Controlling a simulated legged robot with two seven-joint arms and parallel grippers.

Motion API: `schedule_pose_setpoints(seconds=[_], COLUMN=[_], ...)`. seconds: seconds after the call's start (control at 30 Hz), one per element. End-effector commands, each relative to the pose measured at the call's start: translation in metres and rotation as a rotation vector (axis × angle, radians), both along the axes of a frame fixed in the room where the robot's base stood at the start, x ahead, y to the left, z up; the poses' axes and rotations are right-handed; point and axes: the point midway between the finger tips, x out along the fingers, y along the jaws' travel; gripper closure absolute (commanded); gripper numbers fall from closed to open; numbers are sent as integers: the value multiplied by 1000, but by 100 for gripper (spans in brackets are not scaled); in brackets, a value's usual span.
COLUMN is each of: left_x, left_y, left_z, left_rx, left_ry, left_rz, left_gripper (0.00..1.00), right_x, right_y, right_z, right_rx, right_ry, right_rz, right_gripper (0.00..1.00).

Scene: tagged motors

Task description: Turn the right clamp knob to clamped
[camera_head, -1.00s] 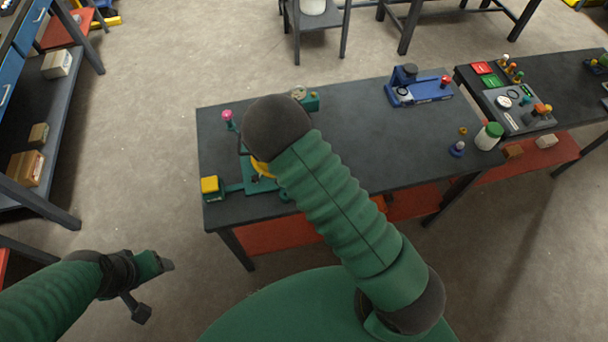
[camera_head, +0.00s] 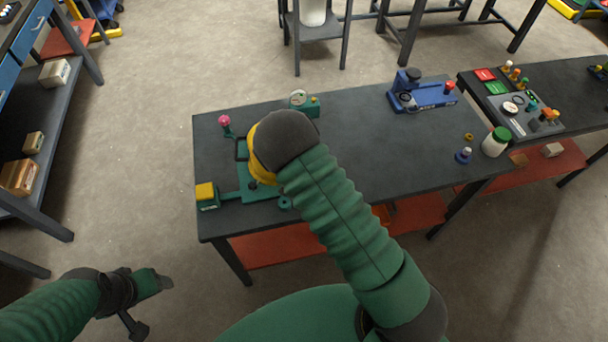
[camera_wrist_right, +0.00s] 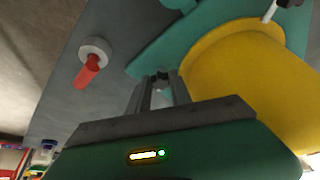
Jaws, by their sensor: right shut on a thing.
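A teal clamp fixture (camera_head: 258,192) lies at the left end of the dark table, with a yellow motor (camera_head: 256,166) on it. The yellow motor (camera_wrist_right: 245,75) fills the right of the right wrist view, beside the teal fixture (camera_wrist_right: 160,52). My right gripper (camera_wrist_right: 160,82) is close against the fixture's edge. Its narrow jaws are shut on a small dark part, apparently the right clamp knob (camera_wrist_right: 161,77), which is mostly hidden. In the head view my right wrist covers this gripper. My left gripper (camera_head: 152,304) is open and empty over the floor, left of the table.
A yellow-topped block (camera_head: 205,191) and a pink-topped post (camera_head: 225,122) stand by the fixture. A teal gauge box (camera_head: 304,103) is behind it. A blue device (camera_head: 420,94) and a green-capped jar (camera_head: 496,142) are further right. The middle of the table is clear.

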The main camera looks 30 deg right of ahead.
Motion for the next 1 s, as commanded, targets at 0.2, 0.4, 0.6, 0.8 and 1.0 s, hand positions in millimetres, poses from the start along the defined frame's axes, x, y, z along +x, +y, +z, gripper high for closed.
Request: schedule_pose_setpoints(seconds=[0.2,0.4,0.6,0.8,1.0], left_x=[0,0,0,0,0], left_y=[0,0,0,0,0], left_z=[0,-1,-4,-7,-9], left_rx=[0,0,0,0,0], left_ry=[0,0,0,0,0], left_rz=[0,0,0,0,0], left_gripper=[32,32,32,32,32], right_x=[1,0,-1,-2,-4], right_y=[1,0,-1,-4,-7], right_z=[0,0,-1,-1,0], right_rx=[0,0,2,3,3], right_ry=[0,0,-1,-3,-3], right_rz=[1,22,100,247,435], right_gripper=[100,100,100,100,100])
